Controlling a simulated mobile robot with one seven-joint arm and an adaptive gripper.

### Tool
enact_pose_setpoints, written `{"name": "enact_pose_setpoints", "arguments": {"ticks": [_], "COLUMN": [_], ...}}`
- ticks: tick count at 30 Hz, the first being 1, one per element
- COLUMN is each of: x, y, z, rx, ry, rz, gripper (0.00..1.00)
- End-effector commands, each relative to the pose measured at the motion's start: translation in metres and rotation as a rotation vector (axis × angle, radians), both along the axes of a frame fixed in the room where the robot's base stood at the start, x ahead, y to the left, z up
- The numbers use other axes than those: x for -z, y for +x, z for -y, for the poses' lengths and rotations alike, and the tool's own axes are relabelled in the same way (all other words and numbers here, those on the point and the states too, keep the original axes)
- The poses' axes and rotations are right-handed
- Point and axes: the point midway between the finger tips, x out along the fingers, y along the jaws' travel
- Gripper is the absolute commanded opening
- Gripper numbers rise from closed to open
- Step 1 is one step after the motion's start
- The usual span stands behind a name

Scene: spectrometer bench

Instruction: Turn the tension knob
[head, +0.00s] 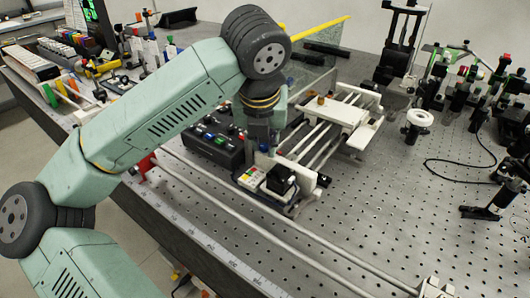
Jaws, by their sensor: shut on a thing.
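My gripper (262,138) points down at the near left end of a white rail stage (296,158), beside its upright end plate. The gripper looks dark and small here, and its fingertips are hard to make out. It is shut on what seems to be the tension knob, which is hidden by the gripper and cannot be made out. The stage has parallel metal rods running to a white carriage (335,110). A small orange knob (320,99) stands on the carriage, clear of my gripper.
A black box with coloured buttons (215,140) stands close left of the gripper. A black block (280,179) and a small keypad (250,178) sit just in front. Optics mounts (455,90) crowd the back right. The perforated bench (400,205) is largely clear at front right.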

Motion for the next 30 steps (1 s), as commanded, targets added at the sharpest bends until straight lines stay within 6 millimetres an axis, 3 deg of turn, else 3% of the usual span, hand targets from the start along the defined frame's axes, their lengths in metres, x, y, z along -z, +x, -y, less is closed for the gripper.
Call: {"name": "enact_pose_setpoints", "arguments": {"ticks": [21,30], "x": [0.0003,-0.0006], "y": [0.0036,0.0053], "z": [-0.0072,-0.0081], "rx": [0.667,0.873], "ry": [-0.003,-0.003], "rz": [0.000,0.001], "gripper": [0.00,0.00]}}
